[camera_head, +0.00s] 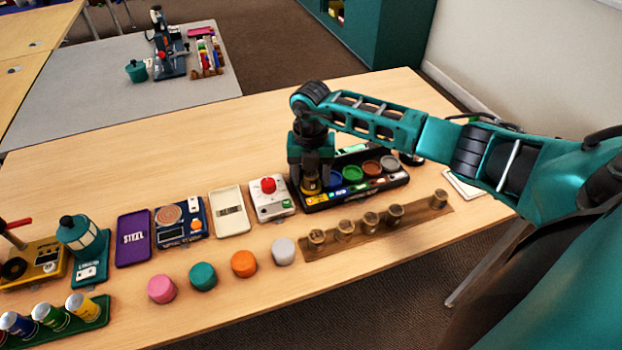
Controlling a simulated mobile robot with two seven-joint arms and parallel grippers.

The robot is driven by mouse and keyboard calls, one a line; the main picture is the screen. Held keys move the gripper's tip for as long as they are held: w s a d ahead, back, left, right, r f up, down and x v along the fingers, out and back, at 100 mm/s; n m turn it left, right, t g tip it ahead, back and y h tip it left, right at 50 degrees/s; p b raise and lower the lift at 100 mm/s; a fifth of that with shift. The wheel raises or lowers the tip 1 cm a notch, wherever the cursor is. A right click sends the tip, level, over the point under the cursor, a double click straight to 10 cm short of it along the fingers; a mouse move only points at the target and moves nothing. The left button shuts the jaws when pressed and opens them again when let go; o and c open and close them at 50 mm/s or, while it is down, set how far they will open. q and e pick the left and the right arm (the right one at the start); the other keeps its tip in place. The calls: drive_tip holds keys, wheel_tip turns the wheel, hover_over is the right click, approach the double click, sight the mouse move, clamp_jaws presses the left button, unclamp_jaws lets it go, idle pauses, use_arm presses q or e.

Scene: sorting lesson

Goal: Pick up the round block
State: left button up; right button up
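Several round blocks stand in a row near the front of the table: a pink block (161,289), a teal block (203,276), an orange block (244,264) and a light grey block (283,251). A black tray (318,204) behind them holds round pieces: a blue one, a green one (352,173), a brown one (372,168) and a grey one (390,163). My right gripper (311,176) points down at the tray's left end, close over a yellowish round piece (311,187). Its fingers partly hide that piece, and I cannot tell whether they grip it. My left gripper is out of view.
A wooden strip (325,246) with several brass-coloured round pieces lies in front of the tray. The table's back middle is clear.

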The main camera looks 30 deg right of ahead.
drive_tip(key=c, duration=0.9)
drive_tip(key=shift+r, duration=0.1)
drive_tip(key=shift+c, duration=0.2)
